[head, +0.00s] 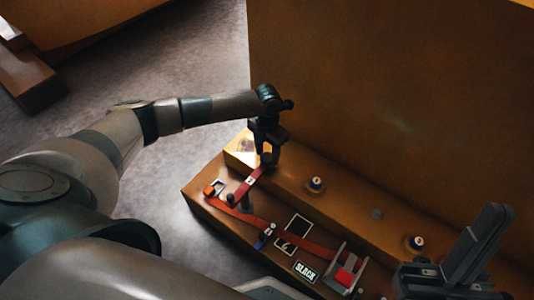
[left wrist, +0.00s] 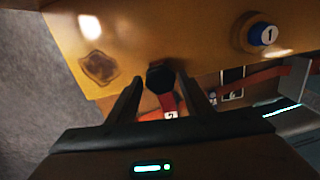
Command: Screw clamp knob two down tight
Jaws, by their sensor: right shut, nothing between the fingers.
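A red bar (head: 250,184) with dark rounded ends and a small white tag lies over the near ledge in the head view. In the left wrist view the tag (left wrist: 171,114) seems to read 2, and the black knob-like end (left wrist: 160,78) sits between my fingertips. My left gripper (head: 266,153) is at this far end, fingers pointing down; in the left wrist view (left wrist: 159,78) its fingers stand apart with narrow gaps beside the black end. My right gripper (head: 494,210) is shut and empty at the lower right, well away from the bar.
A blue-and-white cap (head: 316,184) marked 1 in the left wrist view (left wrist: 263,35) stands on the orange ledge; a similar cap (head: 416,242) is further right. A red strap (head: 250,218), a buckle (head: 346,270) and a SLACK sign (head: 306,271) lie nearer. A tall orange wall (head: 390,90) rises behind.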

